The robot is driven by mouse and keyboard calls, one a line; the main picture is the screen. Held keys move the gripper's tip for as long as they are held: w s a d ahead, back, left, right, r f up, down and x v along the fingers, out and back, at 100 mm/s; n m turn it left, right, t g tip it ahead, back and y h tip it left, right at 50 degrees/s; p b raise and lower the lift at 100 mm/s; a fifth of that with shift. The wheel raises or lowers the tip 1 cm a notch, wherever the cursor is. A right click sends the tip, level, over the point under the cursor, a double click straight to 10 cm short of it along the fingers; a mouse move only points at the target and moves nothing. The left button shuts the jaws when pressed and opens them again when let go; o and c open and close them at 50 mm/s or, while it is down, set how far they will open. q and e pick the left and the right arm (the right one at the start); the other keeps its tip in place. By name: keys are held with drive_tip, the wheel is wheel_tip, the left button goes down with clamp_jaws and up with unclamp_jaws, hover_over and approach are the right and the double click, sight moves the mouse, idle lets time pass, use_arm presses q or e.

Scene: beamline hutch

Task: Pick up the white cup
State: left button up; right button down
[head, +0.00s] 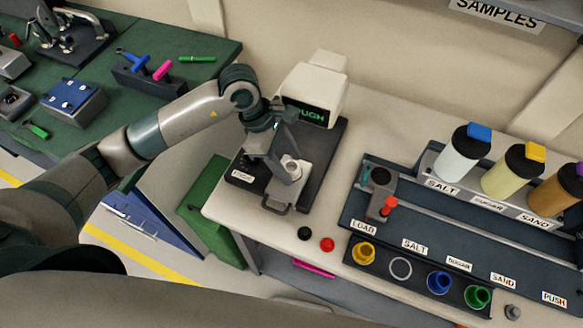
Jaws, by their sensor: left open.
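A small white cup (293,167) stands on the light plate of the bench machine, partly hidden by my gripper. My left gripper (287,172) reaches in from the left and points down at this plate. It is open, with its fingers right at the cup; I cannot tell whether they touch it. In the cup rack (382,273) at the front, a white ring (400,268) sits between a yellow cup (363,253) and a blue cup (438,282). The ring looks like an empty place. My right gripper is not in view.
The machine's white head (313,83) with a green display rises behind my gripper. A green cup (477,297) ends the rack. A dark rail (455,237) and salt, sugar and sand jars (463,152) fill the right. Black and red buttons (327,244) sit at the front edge.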

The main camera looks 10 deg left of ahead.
sight(297, 167)
use_arm(q)
drive_tip(key=shift+c, duration=0.5)
drive_tip(key=c, duration=1.1)
drive_tip(key=shift+r, duration=0.1)
drive_tip(key=shift+c, duration=0.2)
drive_tip(key=shift+r, duration=0.1)
drive_tip(key=shift+r+b, duration=0.55)
drive_tip(key=shift+r, duration=0.05)
wheel_tip(297, 167, up, 2)
drive_tip(key=shift+r+b, duration=0.1)
drive_tip(key=shift+b, duration=0.6)
drive_tip(key=s+d+r+b, duration=0.2)
drive_tip(key=d+r+b, duration=0.2)
drive_tip(key=d+r, duration=0.3)
drive_tip(key=shift+d+r+b, duration=0.15)
drive_tip(key=shift+d+b, duration=0.15)
drive_tip(key=shift+d, duration=1.95)
drive_tip(key=shift+s, duration=0.1)
